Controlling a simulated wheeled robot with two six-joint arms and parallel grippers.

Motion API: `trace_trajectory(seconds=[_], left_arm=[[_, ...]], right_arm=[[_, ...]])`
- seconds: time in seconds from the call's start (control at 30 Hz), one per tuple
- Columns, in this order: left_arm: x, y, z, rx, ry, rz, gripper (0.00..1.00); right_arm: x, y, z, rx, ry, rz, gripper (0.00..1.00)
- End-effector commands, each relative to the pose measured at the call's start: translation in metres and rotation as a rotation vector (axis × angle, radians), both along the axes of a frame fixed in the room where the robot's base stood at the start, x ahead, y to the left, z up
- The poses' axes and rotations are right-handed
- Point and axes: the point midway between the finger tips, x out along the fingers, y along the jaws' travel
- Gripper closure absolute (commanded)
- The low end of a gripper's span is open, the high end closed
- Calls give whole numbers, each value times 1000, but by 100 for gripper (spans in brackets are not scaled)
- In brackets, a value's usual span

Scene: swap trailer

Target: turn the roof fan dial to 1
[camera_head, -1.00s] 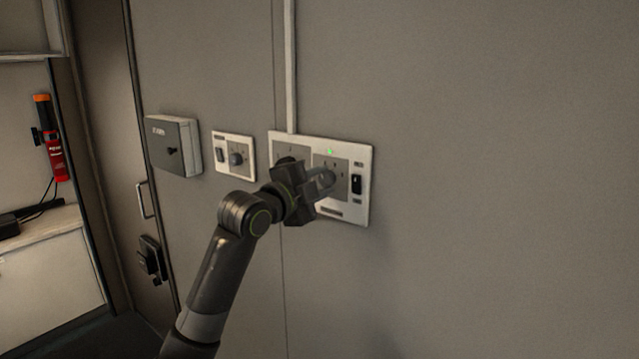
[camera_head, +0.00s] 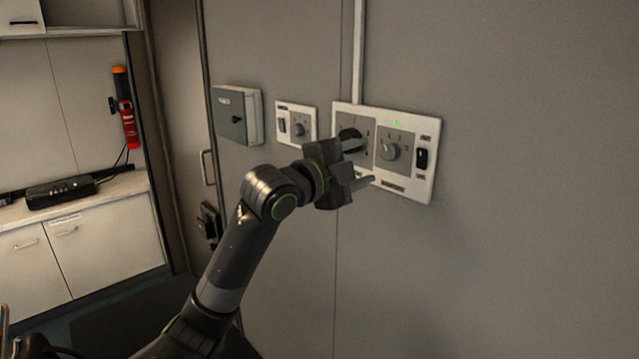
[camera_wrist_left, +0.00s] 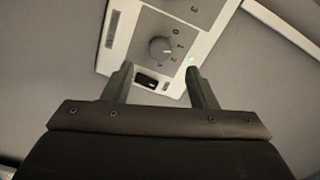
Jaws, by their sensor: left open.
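A white wall panel (camera_head: 410,192) carries two grey dial plates, each with a round knob. The left knob (camera_head: 350,136) is dark and partly covered by my gripper. I cannot read which one is labelled roof fan. My left gripper (camera_head: 364,165) is open and empty, in front of the panel and left of the right knob. In the wrist view its fingers (camera_wrist_left: 160,72) are apart with nothing between them. My right gripper is not in view.
The panel has a black rocker switch (camera_head: 421,159) and a green light (camera_head: 396,123). Left of it are a smaller panel with a knob (camera_head: 298,129) and a grey box (camera_head: 238,115). The wall to the right is clear.

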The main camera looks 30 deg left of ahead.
Motion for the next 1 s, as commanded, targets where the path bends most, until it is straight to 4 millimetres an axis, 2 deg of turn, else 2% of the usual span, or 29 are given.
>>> trace_trajectory(seconds=[0.03, 0.2, 0.5, 0.73, 1.0], left_arm=[[-11, 5, -2, 6, -3, 2, 48], [-38, 15, -2, 6, -1, 3, 48], [-76, 28, -2, 5, 0, 3, 48], [-92, 34, -1, 3, 0, 1, 48], [-97, 35, 0, 1, 2, -1, 48]], right_arm=[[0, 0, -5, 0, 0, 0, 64], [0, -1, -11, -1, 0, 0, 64], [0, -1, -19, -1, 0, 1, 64], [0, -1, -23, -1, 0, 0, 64], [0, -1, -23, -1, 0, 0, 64]])
